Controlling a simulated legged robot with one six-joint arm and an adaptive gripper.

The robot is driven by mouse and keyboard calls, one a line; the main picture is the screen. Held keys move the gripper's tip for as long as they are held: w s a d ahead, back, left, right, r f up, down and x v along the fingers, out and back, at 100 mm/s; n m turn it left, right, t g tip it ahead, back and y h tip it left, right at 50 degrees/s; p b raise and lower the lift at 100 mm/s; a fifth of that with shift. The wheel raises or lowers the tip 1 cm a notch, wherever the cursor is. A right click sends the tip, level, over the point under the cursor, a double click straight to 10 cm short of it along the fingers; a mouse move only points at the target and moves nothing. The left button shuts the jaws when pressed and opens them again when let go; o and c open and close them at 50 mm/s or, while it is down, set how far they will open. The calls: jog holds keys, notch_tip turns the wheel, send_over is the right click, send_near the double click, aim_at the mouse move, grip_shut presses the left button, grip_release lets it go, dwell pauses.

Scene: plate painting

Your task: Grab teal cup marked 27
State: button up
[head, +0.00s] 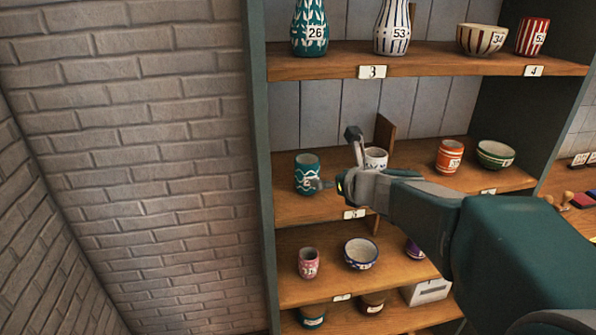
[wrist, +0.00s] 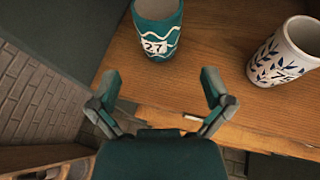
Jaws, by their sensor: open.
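The teal cup marked 27 (wrist: 157,30) stands upright on a wooden shelf, with white wavy bands and its number label facing me. In the head view the teal cup (head: 306,168) is at the left end of the middle shelf, its label partly covered by my gripper's finger. My gripper (wrist: 161,90) is open and empty in the wrist view, with the cup just beyond the fingertips and roughly centred between them. In the head view my gripper (head: 338,160) is at the shelf front, to the right of the cup.
A white cup with blue leaves (wrist: 285,52) stands to the right of the teal cup; it shows partly hidden behind my gripper in the head view (head: 376,155). An orange cup (head: 449,156) and a green-striped bowl (head: 495,154) are further right. The dark shelf side (head: 258,150) is close on the left.

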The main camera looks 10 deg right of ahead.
aim_at(312, 174)
jog(key=x, duration=0.6)
jog(key=shift+a+r, duration=0.1)
jog(key=shift+a, duration=0.2)
jog(key=x, duration=0.5)
jog(key=shift+d, duration=0.15)
jog(key=shift+r, duration=0.1)
jog(key=shift+c, duration=0.3)
jog(key=c, duration=1)
